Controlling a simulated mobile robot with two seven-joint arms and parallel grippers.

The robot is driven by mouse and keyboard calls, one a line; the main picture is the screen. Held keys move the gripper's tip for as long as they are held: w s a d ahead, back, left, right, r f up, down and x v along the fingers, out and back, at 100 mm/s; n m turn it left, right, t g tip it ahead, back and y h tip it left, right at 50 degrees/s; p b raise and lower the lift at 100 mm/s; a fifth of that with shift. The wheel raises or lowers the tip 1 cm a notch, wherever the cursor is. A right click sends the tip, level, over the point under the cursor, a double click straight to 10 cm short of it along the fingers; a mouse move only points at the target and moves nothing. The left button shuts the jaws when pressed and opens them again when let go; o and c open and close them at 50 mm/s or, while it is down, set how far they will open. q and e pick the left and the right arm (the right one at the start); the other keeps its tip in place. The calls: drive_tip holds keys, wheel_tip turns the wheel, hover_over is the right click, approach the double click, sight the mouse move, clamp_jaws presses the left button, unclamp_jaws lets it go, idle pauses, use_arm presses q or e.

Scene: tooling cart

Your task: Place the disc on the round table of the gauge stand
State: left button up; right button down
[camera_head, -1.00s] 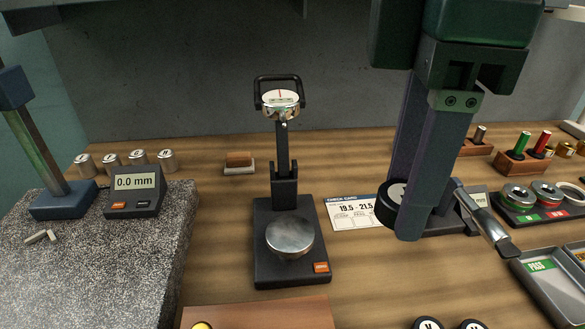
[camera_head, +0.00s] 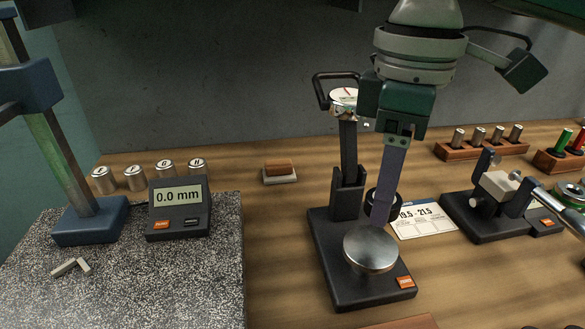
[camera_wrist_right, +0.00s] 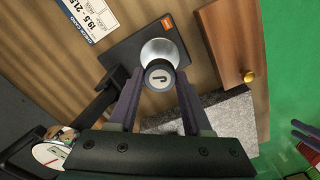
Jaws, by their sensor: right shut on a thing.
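The disc (camera_wrist_right: 159,77) is dark with a pale lettered face. My right gripper (camera_head: 382,212) is shut on it, and the disc's dark rim (camera_head: 371,201) shows partly behind the finger in the head view. The gauge stand (camera_head: 326,265) has a black base, a dial on a post and a shiny round table (camera_head: 370,249). The disc is above the stand, close to the round table in both views; the exact gap is unclear. The round table (camera_wrist_right: 165,46) shows bare beyond the disc in the wrist view. Purple-grey prongs at that view's right edge look like my left gripper (camera_wrist_right: 306,136).
A granite block (camera_head: 130,270) with a display reading 0.0 mm (camera_head: 178,197) stands at left. A check card (camera_head: 425,222) lies right of the gauge stand, and a clamp-like fixture (camera_head: 485,220) stands beyond it. A brown block (camera_head: 279,170) sits behind.

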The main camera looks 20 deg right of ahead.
sight(371, 245)
wheel_tip(371, 245, down, 5)
drive_tip(key=shift+f+b, duration=0.2)
drive_tip(key=shift+b, duration=0.2)
drive_tip(key=shift+f, duration=0.15)
drive_tip(key=shift+f, duration=0.1)
drive_tip(key=shift+c, duration=1.7)
unclamp_jaws()
wheel_tip(371, 245, up, 11)
drive_tip(key=shift+w+r+p, duration=0.1)
drive_tip(key=shift+r+p, duration=0.05)
drive_tip(key=shift+p, duration=0.6)
drive_tip(key=shift+r, duration=0.5)
